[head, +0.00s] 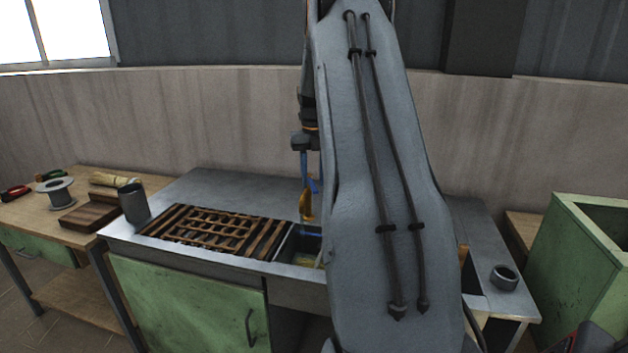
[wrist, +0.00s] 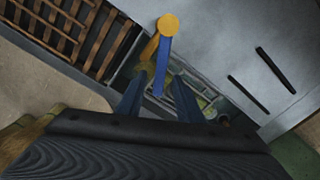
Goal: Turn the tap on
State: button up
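The tap has a brass-coloured body (head: 306,206) and stands at the sink (head: 298,248), just left of my arm in the head view. In the wrist view its round yellow top (wrist: 168,25) shows with a long blue lever (wrist: 164,62) running down from it. My gripper (wrist: 158,78) is open, with one finger on each side of the lever's lower part. Gaps seem to show between lever and fingers, but I cannot tell if either touches. In the head view my arm hides part of the sink and counter.
A slatted wooden rack (head: 222,232) lies left of the sink on the metal counter (head: 235,187). A grey cup (head: 134,203) stands at the counter's left end. A dark ring (head: 504,277) sits at the right end, near a green box (head: 580,262). A side table (head: 95,190) holds tools.

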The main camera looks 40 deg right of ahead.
aim_at(314, 186)
notch_tip(314, 186, up, 7)
jog(key=b, duration=0.1)
jog(key=shift+r+b, duration=0.15)
jog(key=shift+b, duration=0.2)
jog(key=shift+c, duration=0.5)
